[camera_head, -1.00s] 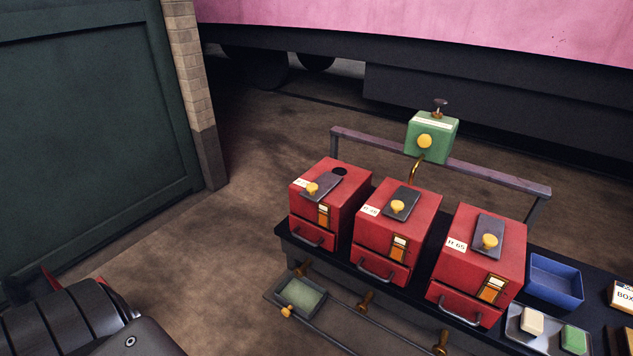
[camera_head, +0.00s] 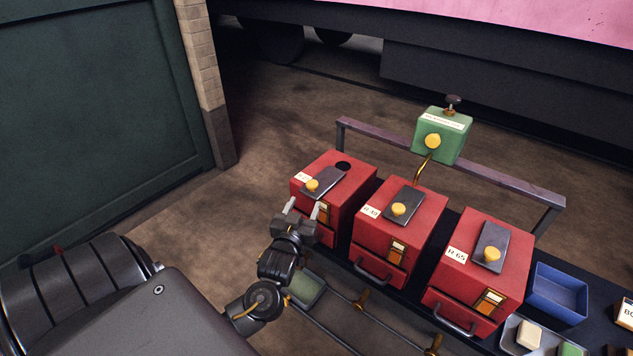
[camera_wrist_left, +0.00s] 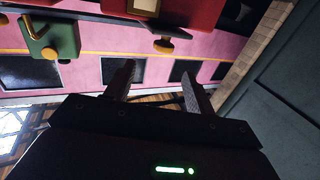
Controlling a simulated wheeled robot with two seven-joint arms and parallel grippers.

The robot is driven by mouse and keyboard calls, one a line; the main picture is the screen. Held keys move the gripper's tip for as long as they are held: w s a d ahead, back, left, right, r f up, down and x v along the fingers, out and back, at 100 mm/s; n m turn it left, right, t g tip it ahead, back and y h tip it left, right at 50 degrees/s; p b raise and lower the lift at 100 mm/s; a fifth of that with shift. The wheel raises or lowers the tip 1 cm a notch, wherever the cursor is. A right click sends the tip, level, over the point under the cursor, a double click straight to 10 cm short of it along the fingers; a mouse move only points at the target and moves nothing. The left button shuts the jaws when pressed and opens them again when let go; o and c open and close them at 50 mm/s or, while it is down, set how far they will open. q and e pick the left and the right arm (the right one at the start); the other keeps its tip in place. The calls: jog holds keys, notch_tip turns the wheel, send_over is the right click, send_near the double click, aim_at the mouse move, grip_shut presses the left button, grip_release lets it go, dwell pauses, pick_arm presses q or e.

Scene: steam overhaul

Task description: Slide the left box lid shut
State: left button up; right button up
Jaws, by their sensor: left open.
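The left red box (camera_head: 338,205) stands at the left end of the dark bench. On its top lies a dark sliding lid (camera_head: 324,182) with a yellow knob (camera_head: 312,185). A round dark hole (camera_head: 343,166) shows uncovered behind the lid. My left gripper (camera_head: 303,207) is open and empty, in front of the left box and below its top, hiding part of its front. In the left wrist view the two fingers (camera_wrist_left: 157,82) are apart with nothing between them. A red box (camera_wrist_left: 190,14) with a yellow knob (camera_wrist_left: 164,46) shows above them. My right gripper is not seen.
Two more red boxes, the middle one (camera_head: 410,225) and the right one (camera_head: 490,262), stand alongside, their lids covering any holes. A green box (camera_head: 441,137) sits behind on a rail. A blue bin (camera_head: 558,292) stands at right. A small tray (camera_head: 305,288) hangs below the bench front.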

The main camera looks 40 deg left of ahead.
aim_at(311, 187)
pick_arm(q)
jog(key=p+x, duration=0.1)
jog(key=x, duration=0.9)
jog(key=shift+w+a+f+p, duration=0.1)
jog(key=shift+w+a+p, duration=0.1)
jog(key=shift+a+p, duration=0.15)
jog(key=shift+c, duration=0.2)
